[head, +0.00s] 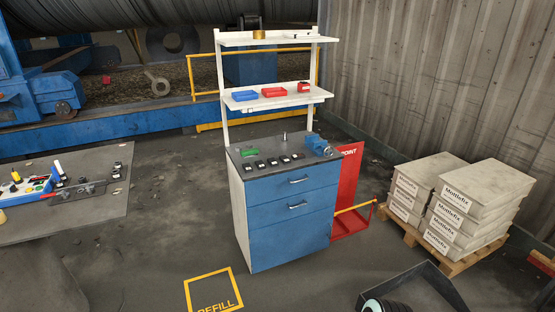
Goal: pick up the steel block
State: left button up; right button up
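I cannot pick out the steel block for certain. Several small dark blocks with light tops (273,162) stand in a row along the front of the grey top of a blue drawer cabinet (290,205). More small dark pieces (117,167) lie on the grey table at the left. They are too small to tell which, if any, is the steel block. Neither of my grippers shows in the head view.
A blue vise (319,145) and a green tray (249,152) are on the cabinet top. Shelves above hold blue (245,95) and red bins (274,92). A black tray (425,285) lies front right. Floor before the cabinet is clear.

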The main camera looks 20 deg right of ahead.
aim_at(247, 168)
jog(key=i+l+z, duration=0.15)
jog(key=i+l, duration=0.15)
jog(key=i+l+z, duration=0.15)
jog(key=i+l, duration=0.15)
jog(key=i, duration=0.15)
